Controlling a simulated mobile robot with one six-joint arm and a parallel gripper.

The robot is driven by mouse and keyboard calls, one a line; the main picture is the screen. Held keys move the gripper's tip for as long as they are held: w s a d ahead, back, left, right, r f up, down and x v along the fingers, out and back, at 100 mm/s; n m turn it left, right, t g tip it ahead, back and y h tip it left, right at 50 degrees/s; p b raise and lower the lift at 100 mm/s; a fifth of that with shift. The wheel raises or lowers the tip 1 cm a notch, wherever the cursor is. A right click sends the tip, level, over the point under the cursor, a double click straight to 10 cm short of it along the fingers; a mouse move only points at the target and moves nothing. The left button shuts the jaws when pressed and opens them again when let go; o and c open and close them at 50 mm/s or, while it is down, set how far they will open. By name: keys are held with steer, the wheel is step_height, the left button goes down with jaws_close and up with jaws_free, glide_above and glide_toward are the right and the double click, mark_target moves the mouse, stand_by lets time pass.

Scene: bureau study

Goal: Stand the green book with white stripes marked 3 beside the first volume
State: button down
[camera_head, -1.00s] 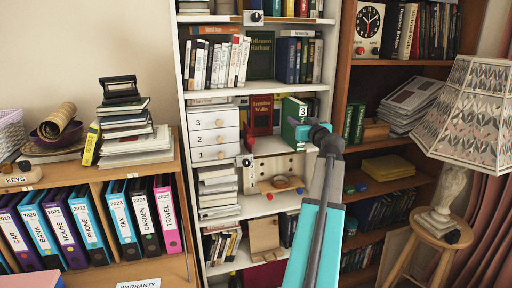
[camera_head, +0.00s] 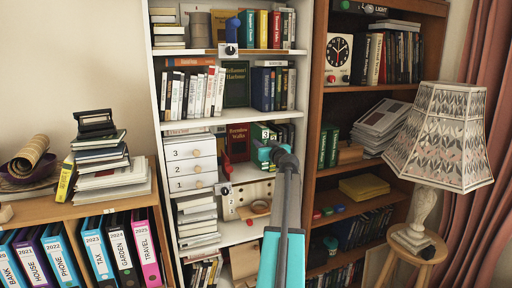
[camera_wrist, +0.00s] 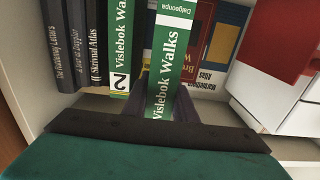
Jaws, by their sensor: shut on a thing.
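My gripper (camera_head: 268,151) is shut on a green book with white stripes (camera_head: 257,135), inside the middle compartment of the white bookcase. In the wrist view the held book (camera_wrist: 166,60) runs up from between the fingers, spine towards me, slightly tilted; its number is hidden there. A matching green volume marked 2 (camera_wrist: 121,50) stands beside it, with a narrow gap between them. In the head view the two are close together and partly hidden by my gripper. I cannot make out a volume marked 1.
White drawers (camera_head: 190,168) and a red object (camera_head: 227,165) stand left of the held book. Dark books (camera_wrist: 68,45) stand beyond volume 2. A dark red book (camera_head: 239,140) is behind. Two green books (camera_head: 328,147) stand on the brown bookcase.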

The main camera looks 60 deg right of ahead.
steer(key=p+x, duration=0.1)
steer(key=x, duration=0.4)
steer(key=shift+w+a+f, duration=0.15)
steer(key=shift+a, duration=0.05)
steer(key=shift+f+p, duration=0.15)
steer(key=shift+p, duration=0.15)
steer(key=shift+f+p, duration=0.7)
steer(key=shift+f, duration=0.95)
steer(key=c, duration=1.4)
jaws_free()
steer(key=shift+f, duration=0.1)
steer(key=shift+c, duration=0.2)
